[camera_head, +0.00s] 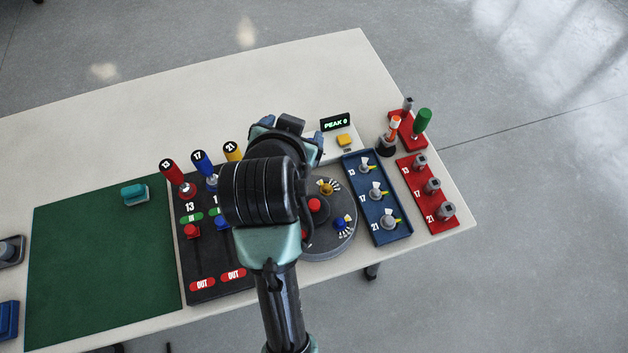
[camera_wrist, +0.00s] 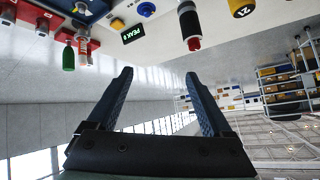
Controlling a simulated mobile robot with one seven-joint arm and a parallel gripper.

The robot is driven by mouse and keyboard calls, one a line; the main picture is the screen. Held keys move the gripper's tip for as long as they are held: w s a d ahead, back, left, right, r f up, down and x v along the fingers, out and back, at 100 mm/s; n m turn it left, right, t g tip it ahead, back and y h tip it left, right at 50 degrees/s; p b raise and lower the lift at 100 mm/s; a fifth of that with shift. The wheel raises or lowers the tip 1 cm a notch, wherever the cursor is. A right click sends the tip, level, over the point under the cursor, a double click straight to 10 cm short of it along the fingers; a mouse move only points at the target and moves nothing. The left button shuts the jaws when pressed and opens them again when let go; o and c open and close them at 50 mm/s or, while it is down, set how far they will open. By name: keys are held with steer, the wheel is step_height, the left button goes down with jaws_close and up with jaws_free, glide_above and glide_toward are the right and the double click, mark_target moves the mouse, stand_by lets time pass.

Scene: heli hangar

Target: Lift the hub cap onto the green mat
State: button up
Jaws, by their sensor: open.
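The green mat (camera_head: 100,270) lies flat at the left of the table, with a small teal block (camera_head: 135,193) at its top right edge. A round dark grey plate (camera_head: 332,240) right of my arm carries a red knob (camera_head: 314,205) at its middle and small yellow and blue parts around it. I cannot tell for certain which part is the hub cap; the red knob sits at the hub. My arm covers the plate's left side. My gripper (camera_wrist: 158,74) is open and empty in the wrist view, above the table. Its fingers are mostly hidden in the head view.
A black panel (camera_head: 207,260) with upright red, blue and yellow handles stands between mat and plate. A blue tray (camera_head: 365,180) and a red rack (camera_head: 417,192) stand at the right. The PEAK display (camera_head: 336,123) is behind. The table's back left is clear.

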mark_target(314, 204)
steer(key=s+d+f+m+g+h+p, duration=0.1)
steer(key=s+f+g+p, duration=0.1)
steer(key=s+g+p, duration=0.6)
steer(key=f, duration=0.4)
steer(key=w+d+f+t, duration=0.1)
steer(key=f, duration=0.3)
steer(key=w+d+f+t+p, duration=0.1)
steer(key=f, duration=0.3)
steer(key=shift+d+f, duration=0.15)
steer(key=shift+d, duration=0.05)
steer(key=c, duration=1)
